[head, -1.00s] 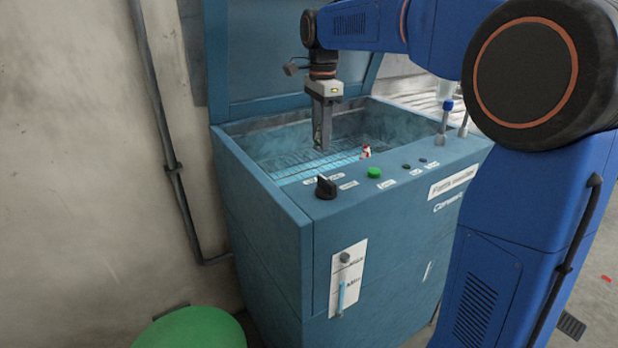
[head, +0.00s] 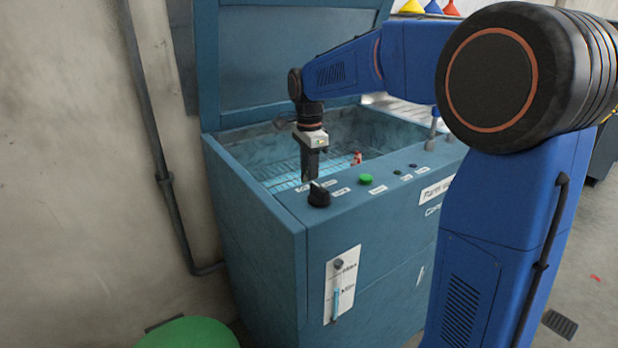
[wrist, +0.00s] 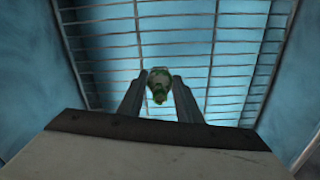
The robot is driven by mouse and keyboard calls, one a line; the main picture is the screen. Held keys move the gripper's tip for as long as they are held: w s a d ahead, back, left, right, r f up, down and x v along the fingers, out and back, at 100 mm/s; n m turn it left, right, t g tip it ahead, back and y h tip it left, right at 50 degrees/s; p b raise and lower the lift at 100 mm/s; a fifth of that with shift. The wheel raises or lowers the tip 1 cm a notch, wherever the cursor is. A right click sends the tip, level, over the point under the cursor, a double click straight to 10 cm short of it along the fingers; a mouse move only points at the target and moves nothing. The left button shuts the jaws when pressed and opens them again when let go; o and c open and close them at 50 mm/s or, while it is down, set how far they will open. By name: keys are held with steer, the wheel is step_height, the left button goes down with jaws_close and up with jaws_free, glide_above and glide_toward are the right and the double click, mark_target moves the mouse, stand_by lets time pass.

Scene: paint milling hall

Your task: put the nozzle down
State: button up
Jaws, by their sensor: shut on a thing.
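My gripper (head: 310,176) points down over the front part of the open blue washer basin (head: 240,150), just behind the black knob on the front panel. In the wrist view my gripper (wrist: 159,90) is shut on the nozzle (wrist: 159,85), a small greenish, rounded piece with a dark end. The nozzle sits between the two fingertips, with the wire grid (wrist: 180,52) of the basin beneath it. I cannot tell whether it touches the grid. In the head view the nozzle is hidden by the fingers.
The front panel carries a black knob (head: 319,195) and a green button (head: 366,180). A small red thing (head: 357,158) stands at the basin's front rim. The raised lid (head: 290,60) is behind. A green round object (head: 188,334) is at the lower left. The visible grid is clear.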

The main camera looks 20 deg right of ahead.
steer(key=o, duration=1)
steer(key=shift+f, duration=0.1)
steer(key=shift+o, duration=0.2)
step_height(320, 180, up, 12)
steer(key=shift+r, duration=0.15)
